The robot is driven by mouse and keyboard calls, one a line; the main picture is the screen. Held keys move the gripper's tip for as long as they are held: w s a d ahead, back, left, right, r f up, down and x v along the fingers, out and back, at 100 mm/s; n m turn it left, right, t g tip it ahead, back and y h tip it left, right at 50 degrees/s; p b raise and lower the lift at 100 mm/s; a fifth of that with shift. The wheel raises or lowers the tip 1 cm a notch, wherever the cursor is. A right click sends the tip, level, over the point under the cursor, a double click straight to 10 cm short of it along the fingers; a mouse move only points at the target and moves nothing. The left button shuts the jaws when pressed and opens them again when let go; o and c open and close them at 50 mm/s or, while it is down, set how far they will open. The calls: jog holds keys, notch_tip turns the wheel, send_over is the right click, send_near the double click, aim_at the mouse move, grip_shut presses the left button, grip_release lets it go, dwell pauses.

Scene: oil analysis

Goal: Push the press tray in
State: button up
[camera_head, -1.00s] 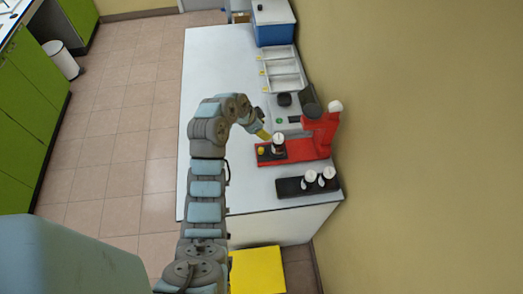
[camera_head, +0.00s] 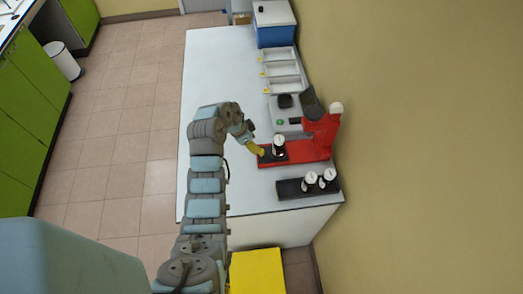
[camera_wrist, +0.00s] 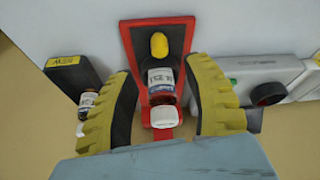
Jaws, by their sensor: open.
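The red press (camera_head: 318,140) stands on the white bench near its right edge. Its red base with a dark tray (camera_wrist: 176,32) reaches out to the left in the head view. A bottle with a white cap (camera_head: 279,140) stands on the tray; its label shows in the wrist view (camera_wrist: 160,80). A yellow knob (camera_wrist: 158,45) sits at the tray's outer end. My gripper (camera_head: 258,149) is at that outer end in the head view, covering the knob. In the wrist view my gripper (camera_wrist: 159,68) has its fingers spread wide, nothing held; contact with the tray cannot be told.
A black rack (camera_head: 292,189) with two white-capped bottles (camera_head: 320,180) stands beside the press. A grey device (camera_head: 290,122) with a black knob is on its other side. White trays (camera_head: 283,70) and a blue box (camera_head: 274,30) lie farther back. The bench's left part is clear.

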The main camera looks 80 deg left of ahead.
aim_at(272, 152)
jog(key=shift+p+x, duration=0.65)
jog(key=shift+x, duration=3.6)
grip_shut()
